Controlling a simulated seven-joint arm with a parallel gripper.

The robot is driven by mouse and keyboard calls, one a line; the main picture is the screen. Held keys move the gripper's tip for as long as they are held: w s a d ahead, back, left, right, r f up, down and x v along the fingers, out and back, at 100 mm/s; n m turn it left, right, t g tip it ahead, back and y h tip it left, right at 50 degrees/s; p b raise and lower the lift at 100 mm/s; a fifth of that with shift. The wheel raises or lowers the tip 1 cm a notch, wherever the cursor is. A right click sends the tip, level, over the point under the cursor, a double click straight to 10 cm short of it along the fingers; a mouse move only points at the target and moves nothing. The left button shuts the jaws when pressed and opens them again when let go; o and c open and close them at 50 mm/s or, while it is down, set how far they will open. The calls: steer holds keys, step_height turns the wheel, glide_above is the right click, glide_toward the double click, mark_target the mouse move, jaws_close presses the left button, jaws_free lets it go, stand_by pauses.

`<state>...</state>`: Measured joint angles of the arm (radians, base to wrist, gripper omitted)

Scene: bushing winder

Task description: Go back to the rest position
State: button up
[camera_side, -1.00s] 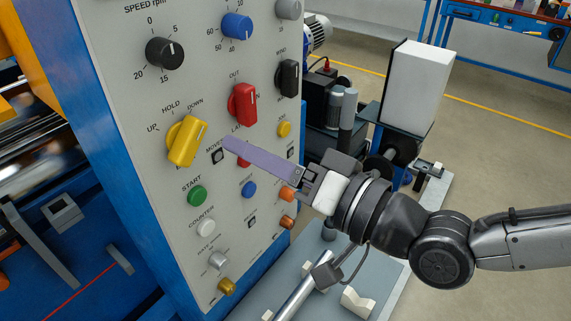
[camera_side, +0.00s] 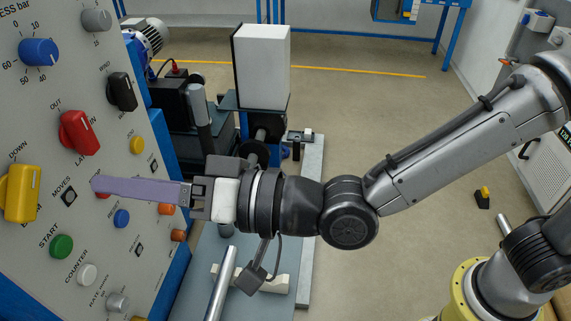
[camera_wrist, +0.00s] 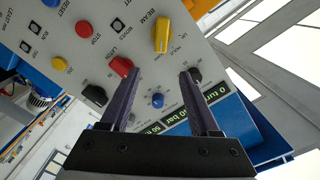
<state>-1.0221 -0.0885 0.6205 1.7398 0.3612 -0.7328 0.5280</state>
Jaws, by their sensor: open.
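My gripper (camera_side: 97,185) has long purple fingers and reaches left in the side view, in front of the grey control panel (camera_side: 107,60). In the wrist view the gripper (camera_wrist: 148,73) is open, with a clear gap between the fingers and nothing held. The red knob (camera_side: 79,132) and the yellow knob (camera_side: 19,192) are close by in the side view. In the wrist view the yellow knob (camera_wrist: 162,35) stands above the gap, and the red knob (camera_wrist: 121,67) is near the left fingertip. I cannot tell how far the fingertips are from the panel.
A black knob (camera_side: 122,92), a blue knob (camera_side: 39,52) and several coloured buttons sit on the panel. A white box (camera_side: 262,67) stands behind my wrist. A metal rod (camera_side: 221,284) lies below it. The floor at the back right is open.

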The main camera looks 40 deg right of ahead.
steer(key=w+d+r+m+t+h, duration=0.35)
steer(key=w+d+r, duration=0.45)
steer(key=d, duration=0.4)
steer(key=s+d+r+h, duration=0.1)
steer(key=d+h, duration=0.1)
steer(key=d, duration=0.9)
steer(key=s+d+r+h, duration=0.2)
steer(key=d+h, duration=0.1)
steer(key=d, duration=0.7)
steer(key=s+d+f+n+g+h, duration=0.2)
steer(key=s+d+f+g, duration=0.3)
steer(key=s+f, duration=0.5)
steer(key=s+d+f+n+g+h, duration=0.1)
steer(key=s+d+f+g, duration=0.4)
steer(key=s+f, duration=0.5)
steer(key=shift+s+d+n+g+h, duration=0.35)
steer(key=shift+s+d+h, duration=0.3)
steer(key=shift+s+d, duration=0.35)
